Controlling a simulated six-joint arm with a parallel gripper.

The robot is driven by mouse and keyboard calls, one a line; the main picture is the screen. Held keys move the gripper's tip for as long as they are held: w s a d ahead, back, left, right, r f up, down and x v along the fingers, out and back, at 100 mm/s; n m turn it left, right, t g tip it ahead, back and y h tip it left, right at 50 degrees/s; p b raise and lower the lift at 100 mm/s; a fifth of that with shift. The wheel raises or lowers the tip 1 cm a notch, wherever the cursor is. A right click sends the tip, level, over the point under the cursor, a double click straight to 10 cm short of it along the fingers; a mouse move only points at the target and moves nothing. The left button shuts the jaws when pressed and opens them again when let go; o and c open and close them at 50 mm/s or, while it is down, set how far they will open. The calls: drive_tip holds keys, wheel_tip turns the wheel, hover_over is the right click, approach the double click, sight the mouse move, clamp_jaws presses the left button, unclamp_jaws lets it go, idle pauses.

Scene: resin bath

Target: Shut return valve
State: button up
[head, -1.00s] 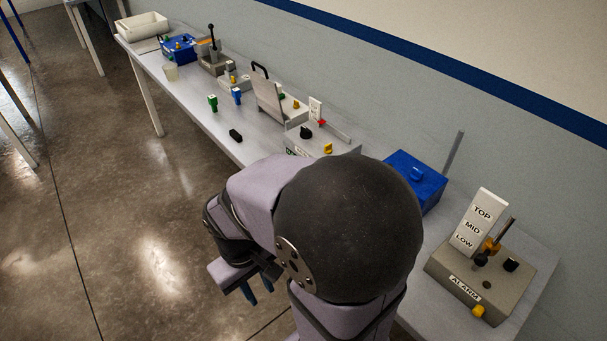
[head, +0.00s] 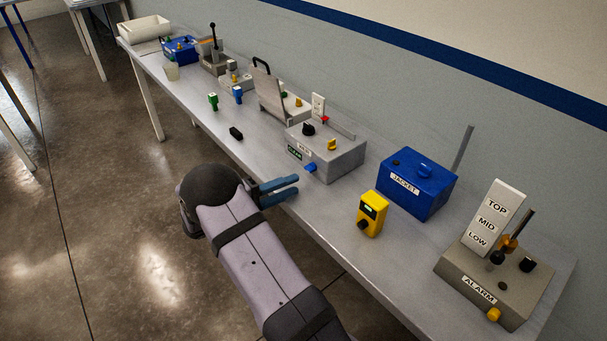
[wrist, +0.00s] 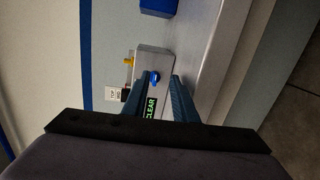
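A grey box (head: 345,165) with a lit green CLEAR display stands on the bench. A blue handle (head: 311,168) sticks out of its front face; I can read no return valve label. The box also carries a black knob (head: 308,129) and a yellow knob (head: 331,144) on top. My gripper (head: 298,186) is open and empty, just short of the box's front, fingers pointing at it. In the wrist view the blue handle (wrist: 155,77) shows between the two blue fingers (wrist: 157,86), with a gap on each side. No contact is visible.
A yellow device (head: 371,213) with a black knob stands on the bench right of my gripper. A blue JACKET box (head: 418,183) and a grey ALARM box (head: 490,285) stand further right. The bench's front edge is near my gripper.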

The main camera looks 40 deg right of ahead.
sight(310, 168)
drive_tip(key=shift+w+f+t+h, duration=0.2)
drive_tip(key=shift+w+t+h, duration=0.4)
drive_tip(key=shift+w, duration=0.55)
drive_tip(key=shift+d+p, duration=1.2)
drive_tip(key=shift+d, duration=2.55)
drive_tip(key=shift+c, duration=0.5)
clamp_jaws()
